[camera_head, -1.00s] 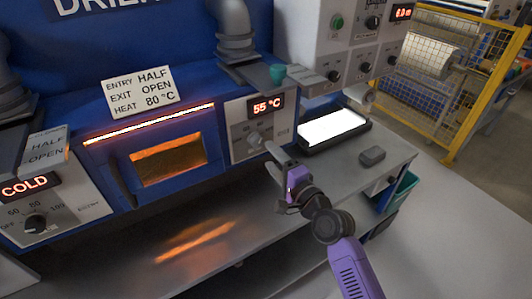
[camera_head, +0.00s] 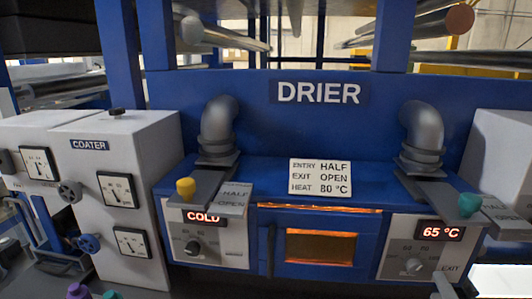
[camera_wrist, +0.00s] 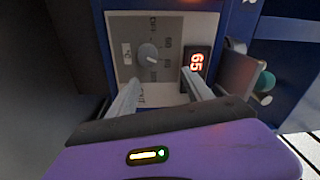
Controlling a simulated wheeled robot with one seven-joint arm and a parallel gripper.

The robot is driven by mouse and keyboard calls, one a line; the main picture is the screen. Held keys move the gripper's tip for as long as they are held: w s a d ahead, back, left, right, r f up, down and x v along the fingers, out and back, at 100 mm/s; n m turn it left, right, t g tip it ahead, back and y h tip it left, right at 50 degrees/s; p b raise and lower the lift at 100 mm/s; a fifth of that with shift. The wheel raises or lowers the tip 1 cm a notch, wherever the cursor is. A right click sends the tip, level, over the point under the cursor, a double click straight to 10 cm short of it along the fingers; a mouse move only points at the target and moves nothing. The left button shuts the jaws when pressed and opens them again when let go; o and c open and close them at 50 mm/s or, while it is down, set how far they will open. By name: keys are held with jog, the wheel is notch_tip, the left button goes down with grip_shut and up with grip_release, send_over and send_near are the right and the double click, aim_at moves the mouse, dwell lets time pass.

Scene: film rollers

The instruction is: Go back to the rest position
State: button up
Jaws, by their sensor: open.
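My gripper (camera_wrist: 160,76) is open, with its two pale fingers apart and nothing between them in the wrist view. The exit panel (camera_wrist: 150,35) of the drier is in front of the fingers, with a grey knob (camera_wrist: 148,54) and a red display (camera_wrist: 196,62). I cannot tell whether a finger touches the panel. In the head view the display (camera_head: 441,233) reads 65 °C above the knob (camera_head: 414,265). A pale fingertip (camera_head: 442,285) shows at the bottom right; the rest of my arm is out of that view.
The drier sign (camera_head: 320,177) reads entry half, exit open, heat 80 °C. The entry display (camera_head: 203,216) reads COLD. A yellow-knobbed damper (camera_head: 186,189) and a green-knobbed damper (camera_head: 469,204) jut forward beside the grey pipes. The coater (camera_head: 120,190) stands left.

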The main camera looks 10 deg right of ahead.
jog(key=s+a+f+n+g+y+b, duration=0.1)
jog(key=s+a+f+n+y, duration=0.1)
jog(key=s+a+n, duration=0.7)
jog(key=s+a+f+n+g+y, duration=0.1)
jog(key=s+a+f+n+y, duration=0.2)
jog(key=s+a+n, duration=0.7)
jog(key=s+a+y, duration=0.1)
jog(key=s+a, duration=0.4)
jog(key=s, duration=0.8)
jog(key=shift+g+b, duration=0.4)
